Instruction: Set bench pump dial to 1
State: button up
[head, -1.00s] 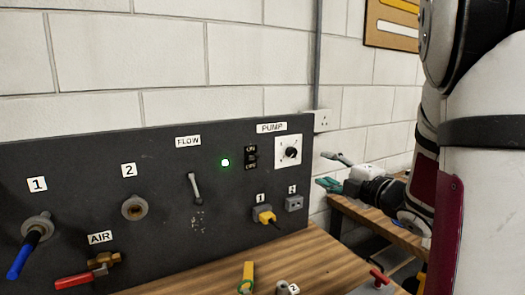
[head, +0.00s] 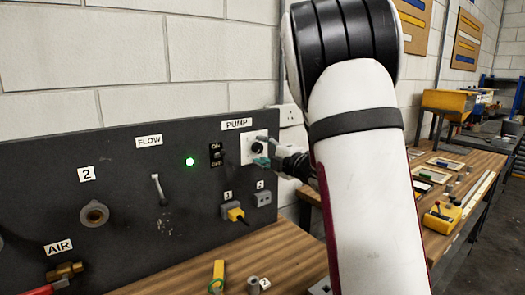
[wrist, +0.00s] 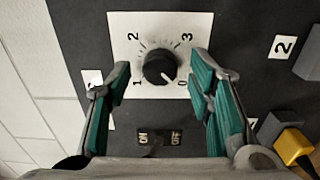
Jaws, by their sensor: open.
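The pump dial (wrist: 159,68) is a round black knob on a white plate (wrist: 121,24) marked 0, 1, 2 and 3. Its pale pointer mark appears to aim toward the 0, at the lower right in the wrist view. In the head view the dial (head: 258,148) sits under the PUMP label (head: 237,124), partly covered by my gripper. My gripper (wrist: 161,72) is open, with one teal-padded finger on each side of the knob and visible gaps between. It also shows in the head view (head: 265,157), close in front of the plate.
A black ON/OFF switch (head: 215,154) and a lit green lamp (head: 189,161) are left of the dial. Below are a yellow plug (head: 235,214) in socket 1 and an empty-looking socket 2 (head: 262,198). The wooden bench (head: 285,251) runs under the panel.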

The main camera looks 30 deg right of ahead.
jog(key=shift+w, duration=0.35)
jog(key=shift+c, duration=0.6)
grip_shut()
jog(key=shift+m, duration=0.3)
